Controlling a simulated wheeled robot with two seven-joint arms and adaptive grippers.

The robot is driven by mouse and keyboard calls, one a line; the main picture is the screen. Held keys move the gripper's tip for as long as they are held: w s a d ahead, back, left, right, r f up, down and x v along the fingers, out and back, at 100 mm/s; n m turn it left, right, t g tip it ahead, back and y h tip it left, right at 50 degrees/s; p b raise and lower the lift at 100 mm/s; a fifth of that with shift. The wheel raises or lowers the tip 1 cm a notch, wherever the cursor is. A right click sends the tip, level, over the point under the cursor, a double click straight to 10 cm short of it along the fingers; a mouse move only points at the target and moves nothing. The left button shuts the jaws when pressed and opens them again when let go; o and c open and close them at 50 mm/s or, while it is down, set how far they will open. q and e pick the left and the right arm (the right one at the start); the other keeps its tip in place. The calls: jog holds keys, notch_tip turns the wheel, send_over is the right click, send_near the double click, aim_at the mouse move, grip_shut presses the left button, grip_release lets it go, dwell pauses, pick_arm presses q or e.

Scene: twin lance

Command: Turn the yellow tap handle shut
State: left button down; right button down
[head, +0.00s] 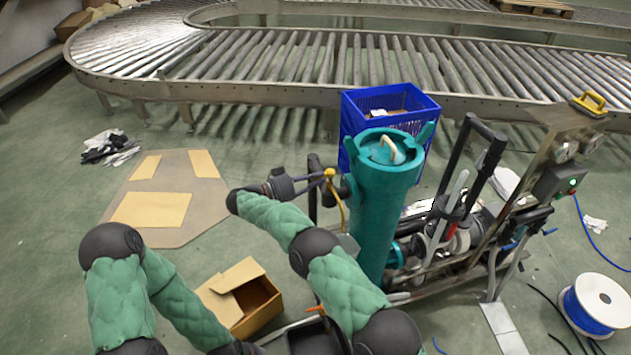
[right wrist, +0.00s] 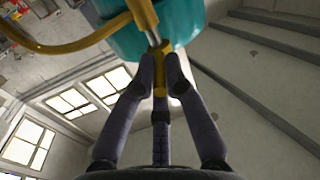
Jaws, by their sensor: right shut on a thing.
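The yellow tap handle (head: 329,174) sits on the left side of the tall teal cylinder (head: 384,190) in the head view. In the right wrist view, the handle (right wrist: 160,78) stands between my fingers in front of the teal body (right wrist: 180,25). My right gripper (head: 322,177) reaches it from the left and is shut on it; the fingertips also show in the right wrist view (right wrist: 160,66). A curved yellow piece (right wrist: 75,43) runs off to the left there. My left arm hangs at lower left; its gripper is not visible.
A blue crate (head: 427,102) stands behind the cylinder. A pump frame with black handles (head: 485,165) is to its right. An open cardboard box (head: 243,295) lies on the floor below. A roller conveyor (head: 300,60) crosses the back. A cable spool (head: 598,308) is at lower right.

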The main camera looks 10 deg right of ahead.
jog(key=shift+w+m+g+h+b, duration=0.3)
jog(key=shift+m+g+b, duration=0.25)
jog(key=shift+g, duration=0.35)
jog(key=shift+w+r+m+g, duration=0.1)
jog(key=shift+m+g, duration=0.25)
jog(key=shift+g, duration=0.05)
jog(key=c, duration=1.3)
grip_release()
notch_tip(320, 180, up, 10)
jog(key=shift+f, duration=0.1)
